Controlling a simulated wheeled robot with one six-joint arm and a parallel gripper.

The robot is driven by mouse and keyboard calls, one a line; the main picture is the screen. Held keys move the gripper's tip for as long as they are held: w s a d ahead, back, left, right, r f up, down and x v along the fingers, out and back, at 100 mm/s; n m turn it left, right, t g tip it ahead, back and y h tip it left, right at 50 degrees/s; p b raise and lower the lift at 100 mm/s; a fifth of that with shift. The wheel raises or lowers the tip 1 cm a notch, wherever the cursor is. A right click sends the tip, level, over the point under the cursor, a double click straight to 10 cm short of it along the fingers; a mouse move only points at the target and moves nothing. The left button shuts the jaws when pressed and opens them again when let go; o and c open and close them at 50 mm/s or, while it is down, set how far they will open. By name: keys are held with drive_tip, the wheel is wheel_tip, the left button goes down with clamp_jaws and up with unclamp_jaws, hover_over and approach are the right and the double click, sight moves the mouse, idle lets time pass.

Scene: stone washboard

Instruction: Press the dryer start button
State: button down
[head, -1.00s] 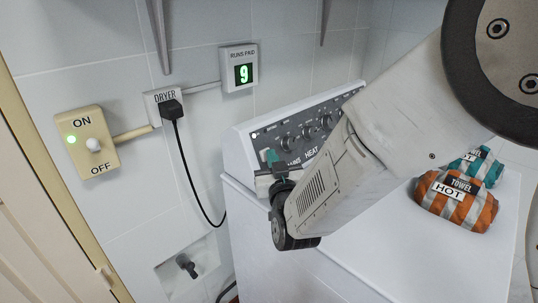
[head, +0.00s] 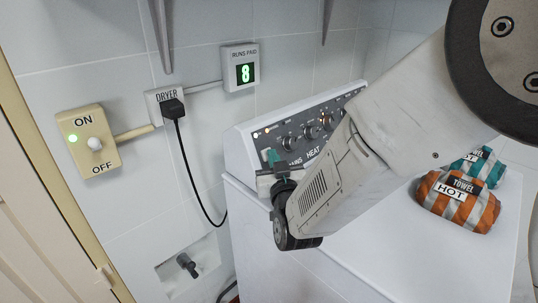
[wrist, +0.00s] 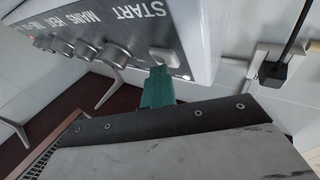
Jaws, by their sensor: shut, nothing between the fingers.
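The dryer's control panel (head: 285,128) faces me on top of the white dryer. In the wrist view the pale start button (wrist: 164,56) sits beside the word START. My gripper (head: 271,157) is shut and empty, and its teal fingertips (wrist: 158,82) are right at the button, touching it or very nearly so. In the head view my gripper covers the button. Small lights (head: 266,131) glow on the panel. The RUNS PAID display (head: 245,73) reads 8.
The wall switch (head: 89,143) shows a green light, its lever between ON and OFF. A black plug (head: 172,108) is in the DRYER socket. Orange-striped (head: 458,202) and teal-striped (head: 480,166) towels lie on the dryer top, right of my arm. The front dryer top is clear.

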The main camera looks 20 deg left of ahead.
drive_tip(key=shift+d, duration=1.15)
drive_tip(key=shift+s+d+r, duration=0.3)
drive_tip(key=shift+d+r, duration=0.1)
drive_tip(key=shift+d, duration=0.25)
drive_tip(key=shift+s+d+r, duration=0.35)
drive_tip(key=shift+d+r, duration=0.05)
drive_tip(key=shift+d, duration=0.2)
drive_tip(key=shift+s+d+r, duration=0.3)
drive_tip(key=shift+d+r, duration=0.1)
drive_tip(key=shift+d, duration=0.25)
